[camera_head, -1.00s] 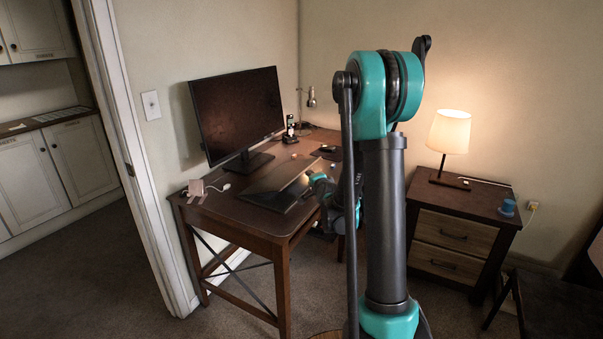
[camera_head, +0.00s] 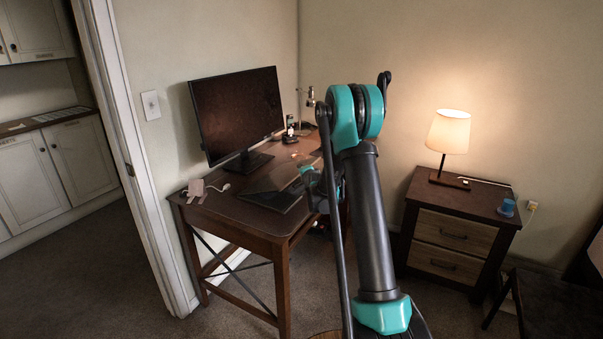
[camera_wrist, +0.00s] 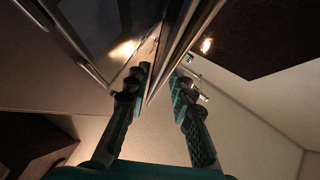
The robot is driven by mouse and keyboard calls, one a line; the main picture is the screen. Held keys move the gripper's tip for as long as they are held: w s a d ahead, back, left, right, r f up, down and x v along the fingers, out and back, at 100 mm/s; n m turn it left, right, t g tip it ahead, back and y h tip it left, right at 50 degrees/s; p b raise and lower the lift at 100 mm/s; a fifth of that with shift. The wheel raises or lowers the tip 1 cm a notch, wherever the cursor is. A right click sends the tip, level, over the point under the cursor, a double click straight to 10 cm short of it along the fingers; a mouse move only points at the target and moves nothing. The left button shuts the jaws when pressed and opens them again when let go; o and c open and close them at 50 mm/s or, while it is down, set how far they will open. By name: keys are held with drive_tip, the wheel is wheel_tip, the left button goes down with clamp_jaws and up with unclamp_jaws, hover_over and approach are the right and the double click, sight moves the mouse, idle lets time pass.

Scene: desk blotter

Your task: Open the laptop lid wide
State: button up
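The dark laptop (camera_head: 272,200) lies on the desk, its lid (camera_head: 285,176) raised at an angle. My gripper (camera_head: 308,174) is at the lid's right side in the head view, small and partly hidden by my arm. In the wrist view my gripper (camera_wrist: 160,82) has its two fingers apart, one on each side of a thin lid edge (camera_wrist: 163,60). A dark glossy panel with a light reflection, seemingly the laptop screen (camera_wrist: 100,30), is left of that edge. Whether the fingers touch the lid is unclear.
A large monitor (camera_head: 237,112) stands behind the laptop on the wooden desk (camera_head: 232,217). A small pale item (camera_head: 196,188) lies at the desk's left. A nightstand (camera_head: 455,235) with a lit lamp (camera_head: 449,132) stands to the right of my arm.

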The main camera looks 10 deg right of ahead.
drive_tip(key=shift+w, duration=0.15)
drive_tip(key=shift+c, duration=0.3)
clamp_jaws()
drive_tip(key=shift+a+r, duration=0.1)
drive_tip(key=shift+r, duration=0.1)
idle(0.5)
